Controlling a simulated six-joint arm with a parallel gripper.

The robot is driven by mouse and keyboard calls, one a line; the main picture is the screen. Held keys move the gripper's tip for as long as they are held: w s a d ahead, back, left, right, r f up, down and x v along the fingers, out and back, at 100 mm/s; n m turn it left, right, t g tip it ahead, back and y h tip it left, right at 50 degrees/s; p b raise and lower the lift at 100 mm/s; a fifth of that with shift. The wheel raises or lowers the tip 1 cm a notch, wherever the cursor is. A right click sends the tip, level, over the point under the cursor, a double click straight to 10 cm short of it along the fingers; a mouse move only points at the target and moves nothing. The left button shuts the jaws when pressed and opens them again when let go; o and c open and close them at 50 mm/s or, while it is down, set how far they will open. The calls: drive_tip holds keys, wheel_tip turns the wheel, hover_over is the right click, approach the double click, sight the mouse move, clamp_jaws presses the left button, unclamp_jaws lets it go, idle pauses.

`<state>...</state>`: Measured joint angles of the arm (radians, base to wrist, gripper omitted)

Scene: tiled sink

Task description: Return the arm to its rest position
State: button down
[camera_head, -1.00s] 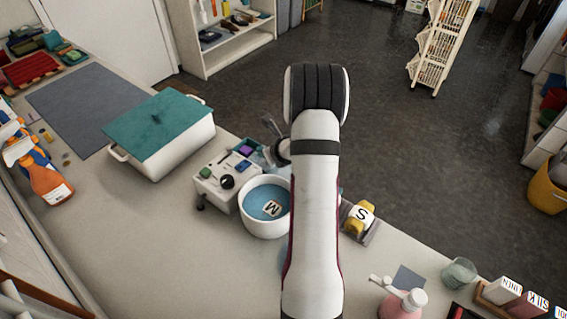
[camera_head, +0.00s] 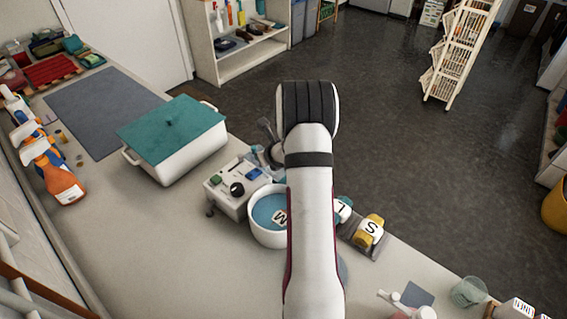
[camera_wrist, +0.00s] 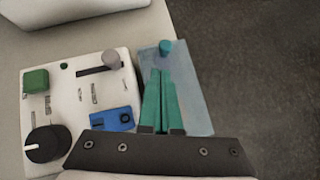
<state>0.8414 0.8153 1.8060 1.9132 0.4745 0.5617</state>
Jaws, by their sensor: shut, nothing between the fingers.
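My white arm (camera_head: 312,210) reaches up the middle of the head view above the counter, with its dark-banded joint at the top. My gripper (camera_wrist: 160,74) shows in the wrist view as two teal fingers lying close together. It is shut with nothing held. The fingers appear over a blue-grey translucent panel (camera_wrist: 195,100), beside a white control box (camera_wrist: 85,95); I cannot tell the height gap. In the head view the fingertips are hard to make out beside the arm.
A white pot with teal lid (camera_head: 172,142) stands left. A white bowl (camera_head: 268,238) of blue liquid is partly hidden by my arm. A yellow block marked S (camera_head: 369,230) sits at the counter's right edge. The near counter is fairly clear.

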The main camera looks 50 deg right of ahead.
drive_tip(key=s+f+v, duration=0.1)
drive_tip(key=v, duration=1)
drive_tip(key=w+a+r+n+y, duration=0.1)
drive_tip(key=a+r+n+y, duration=0.35)
drive_tip(key=a+n, duration=0.6)
drive_tip(key=w+a+r+n+y, duration=0.1)
drive_tip(key=a+r+n+y, duration=0.3)
drive_tip(key=a, duration=1.1)
drive_tip(key=s+a+r+n+g, duration=0.2)
drive_tip(key=s+a+n+g, duration=0.3)
drive_tip(key=s+a+n, duration=0.65)
drive_tip(key=s+d+f+n+g+h, duration=0.1)
drive_tip(key=s+n+g+h, duration=0.2)
drive_tip(key=s+n, duration=0.5)
drive_tip(key=s+h, duration=0.1)
drive_tip(key=s, duration=0.2)
drive_tip(key=shift+s+g, duration=0.2)
drive_tip(key=shift+g, duration=0.2)
